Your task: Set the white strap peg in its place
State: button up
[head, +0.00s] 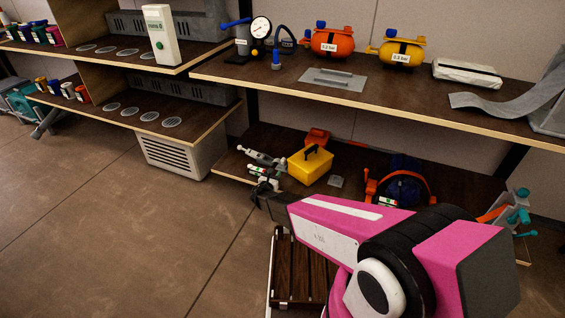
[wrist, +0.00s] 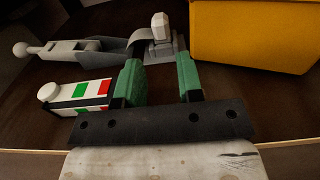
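My gripper (wrist: 160,68) has two green-padded fingers spread apart, with no object clasped between the pads. Just beyond the gap stands a pale grey-white peg (wrist: 160,24) on a small grey block, with a grey strap (wrist: 115,43) beside it. I cannot tell for sure that it is the strap peg, or whether it is seated. A white-knobbed piece with a green, white and red label (wrist: 85,92) lies left of the left finger, which partly hides its end. In the head view my gripper (head: 262,197) is at the lower shelf's front, by these pieces.
A yellow box (wrist: 253,30) stands close on the right; in the head view it is the yellow case (head: 310,165). The upper shelf (head: 395,92) overhangs.

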aim_at(282, 162)
jog(key=x, duration=1)
jog(key=shift+w+f, duration=0.25)
jog(key=shift+w, duration=0.05)
jog(key=c, duration=0.6)
